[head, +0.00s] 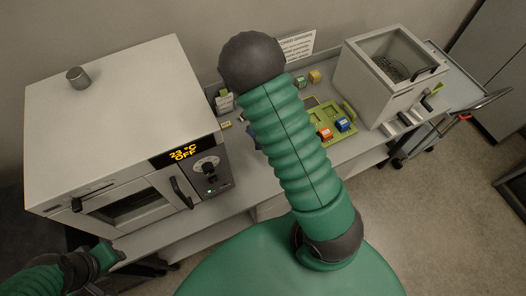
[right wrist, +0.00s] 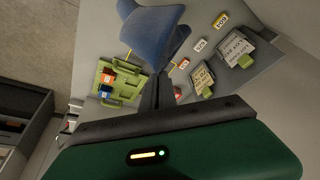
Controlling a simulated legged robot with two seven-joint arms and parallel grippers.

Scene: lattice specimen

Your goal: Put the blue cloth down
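The blue cloth (right wrist: 150,38) hangs bunched at the tips of my right gripper (right wrist: 158,85) in the right wrist view. The fingers look closed on it, and it is clear of the wrist camera's housing. In the head view only a small dark-blue patch of the cloth (head: 251,134) shows left of my right arm, which hides the right gripper. I cannot tell how high the cloth is above the bench. My left gripper (head: 107,256) is at the lower left, in front of the oven; its fingers are too unclear to read.
A white oven (head: 110,110) reading 23 °C OFF stands left on the bench. A grey open-topped box (head: 384,85) stands right. Small label cards (right wrist: 203,78) stand near the cloth. Bare bench lies before the tray.

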